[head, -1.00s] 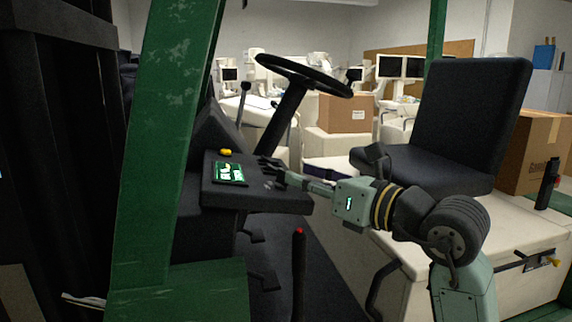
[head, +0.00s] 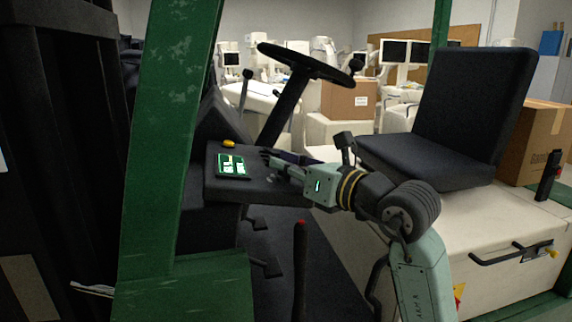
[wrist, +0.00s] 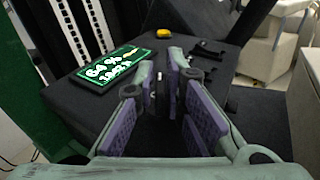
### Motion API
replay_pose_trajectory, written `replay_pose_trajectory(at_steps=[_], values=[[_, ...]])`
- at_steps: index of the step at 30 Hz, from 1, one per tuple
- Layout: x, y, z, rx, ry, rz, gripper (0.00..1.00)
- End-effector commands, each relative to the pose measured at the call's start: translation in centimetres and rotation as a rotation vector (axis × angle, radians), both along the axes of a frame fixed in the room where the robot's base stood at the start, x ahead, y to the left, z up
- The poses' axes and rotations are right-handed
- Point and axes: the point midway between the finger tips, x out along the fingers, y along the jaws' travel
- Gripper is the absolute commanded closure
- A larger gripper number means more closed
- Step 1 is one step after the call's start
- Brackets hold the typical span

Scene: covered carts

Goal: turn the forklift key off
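The forklift's black dash panel (head: 240,192) carries a lit green and white display (head: 232,165) and a yellow button (head: 229,144). My gripper (head: 270,160) is over the right part of the panel, reaching in from the right. In the wrist view, its two purple-padded fingers (wrist: 161,76) stand apart with a narrow gap. A small dark and silver piece (wrist: 158,88) shows in the gap; it may be the key, but I cannot tell. I see no contact with it. The display (wrist: 108,69) is left of the fingers and the yellow button (wrist: 163,34) beyond them.
The steering wheel (head: 305,62) and its column rise behind the panel. A green post (head: 168,140) stands at the left. The black seat (head: 440,140) is on the right, above the white body. A red-tipped lever (head: 300,265) stands in front. Small dark levers (wrist: 208,50) are right of the fingers.

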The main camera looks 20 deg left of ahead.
Motion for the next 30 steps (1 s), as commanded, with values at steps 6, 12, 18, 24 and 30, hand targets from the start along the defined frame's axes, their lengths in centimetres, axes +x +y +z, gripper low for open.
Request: replay_pose_trajectory(at_steps=[6, 12, 18, 24, 30], values=[[-0.01, -0.01, 0.01, 0.000, 0.000, 0.000, 1.00], [-0.02, -0.01, 0.01, 0.000, 0.000, 0.000, 1.00], [0.00, -0.02, -0.03, 0.001, -0.001, 0.008, 1.00], [0.05, -0.05, -0.19, 0.008, -0.009, 0.062, 1.00], [0.10, -0.06, -0.30, 0.025, -0.031, 0.188, 1.00]])
